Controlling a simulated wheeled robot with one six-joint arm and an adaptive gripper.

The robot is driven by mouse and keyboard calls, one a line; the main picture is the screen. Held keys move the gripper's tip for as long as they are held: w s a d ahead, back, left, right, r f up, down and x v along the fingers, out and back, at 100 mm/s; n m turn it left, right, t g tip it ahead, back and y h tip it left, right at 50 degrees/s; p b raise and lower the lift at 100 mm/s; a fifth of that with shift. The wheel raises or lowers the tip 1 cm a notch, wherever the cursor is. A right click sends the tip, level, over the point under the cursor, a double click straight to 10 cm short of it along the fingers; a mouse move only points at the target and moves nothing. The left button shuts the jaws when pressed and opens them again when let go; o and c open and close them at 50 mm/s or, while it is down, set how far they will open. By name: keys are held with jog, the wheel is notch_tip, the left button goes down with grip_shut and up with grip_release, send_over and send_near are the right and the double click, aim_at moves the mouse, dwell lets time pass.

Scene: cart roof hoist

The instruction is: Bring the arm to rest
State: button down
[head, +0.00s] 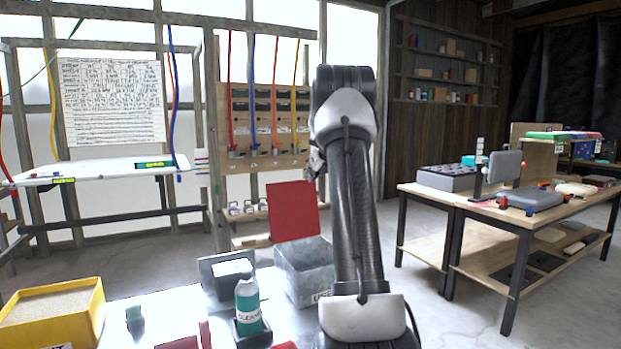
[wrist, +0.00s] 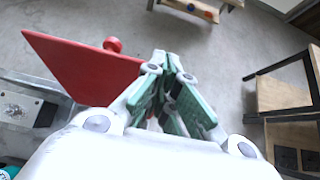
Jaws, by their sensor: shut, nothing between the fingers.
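My arm stands raised in the middle of the head view, with its elbow at the top. My gripper (head: 315,162) is mostly hidden behind my arm there; only a small part shows at its left side. In the wrist view my gripper (wrist: 167,62) has its green-padded fingers drawn together, shut and empty. A red panel (head: 292,211) stands tilted up at the rear of an open grey metal bin (head: 300,272). In the wrist view the red panel (wrist: 80,62), with a red knob (wrist: 113,44), lies left of the fingers. I cannot tell how far apart they are.
A yellow sand-filled box (head: 98,318) and a green cleaner bottle (head: 248,308) stand on the near surface. A white bench (head: 95,168) is at the left. A wooden table (head: 515,222) with several items stands at the right. Open floor lies between.

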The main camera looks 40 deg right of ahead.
jog(key=v, duration=1)
jog(key=shift+s, duration=0.15)
jog(key=s+a+f+n+g+y, duration=0.15)
jog(key=s+a+f+n, duration=0.3)
jog(key=n, duration=0.45)
jog(key=s+a+f+n+g+y, duration=0.1)
jog(key=s+a+f+n+g, duration=0.25)
jog(key=s+n, duration=0.35)
jog(key=s+a+f+n, duration=0.1)
jog(key=s+a+n, duration=1)
jog(key=a, duration=0.3)
jog(key=s+a+f+n, duration=0.1)
jog(key=s+a+n, duration=1)
jog(key=a, duration=0.3)
jog(key=shift+s+n, duration=0.3)
jog(key=shift+s, duration=0.25)
